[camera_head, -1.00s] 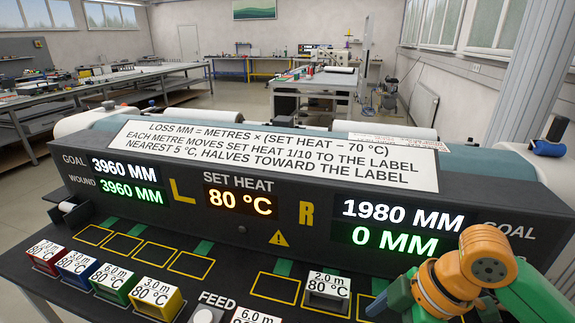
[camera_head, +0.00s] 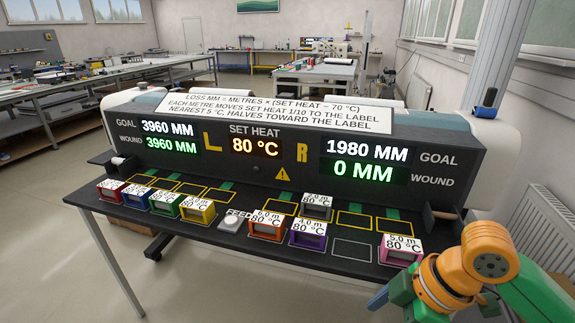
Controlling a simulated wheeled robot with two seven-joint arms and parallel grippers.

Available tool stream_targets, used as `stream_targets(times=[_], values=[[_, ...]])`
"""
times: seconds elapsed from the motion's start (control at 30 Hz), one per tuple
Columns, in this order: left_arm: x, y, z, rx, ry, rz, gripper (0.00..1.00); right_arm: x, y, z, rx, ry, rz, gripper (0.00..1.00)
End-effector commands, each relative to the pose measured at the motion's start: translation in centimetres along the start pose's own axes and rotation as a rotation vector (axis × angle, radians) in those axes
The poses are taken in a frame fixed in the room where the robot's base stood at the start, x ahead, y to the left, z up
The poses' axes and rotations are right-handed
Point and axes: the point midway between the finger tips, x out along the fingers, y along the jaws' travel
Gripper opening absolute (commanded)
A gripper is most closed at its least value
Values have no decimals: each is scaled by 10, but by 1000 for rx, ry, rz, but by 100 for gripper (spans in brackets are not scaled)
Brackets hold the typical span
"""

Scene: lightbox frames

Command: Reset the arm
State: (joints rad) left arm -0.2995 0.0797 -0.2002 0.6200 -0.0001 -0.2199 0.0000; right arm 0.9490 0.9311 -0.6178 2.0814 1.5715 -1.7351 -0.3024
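My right arm, with orange joints (camera_head: 490,252) and a green link (camera_head: 537,298), comes in at the bottom right corner. It is bent, and its lower part points left and down, just in front of the dark bench's right end. The fingers of my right gripper do not show, so what they hold is hidden. My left arm and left gripper are out of view.
The dark bench (camera_head: 262,262) carries several labelled blocks, including a red block (camera_head: 108,193), a yellow block (camera_head: 198,212), a purple block (camera_head: 306,242) and a pink block (camera_head: 400,258). A FEED button (camera_head: 231,225) sits among them. The console (camera_head: 300,180) rises behind. Floor at the lower left is clear.

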Motion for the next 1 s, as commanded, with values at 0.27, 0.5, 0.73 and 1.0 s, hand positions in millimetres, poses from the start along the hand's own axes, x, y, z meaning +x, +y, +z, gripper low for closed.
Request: stream_targets(times=[0.27,0.5,0.73,1.0], values=[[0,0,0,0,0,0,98,32,40,-12,200,129,48,98],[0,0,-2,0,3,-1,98,85,88,0,471,230,128,98],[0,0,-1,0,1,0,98,175,114,64,797,230,251,98],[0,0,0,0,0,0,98,314,14,205,1069,-10,385,98]])
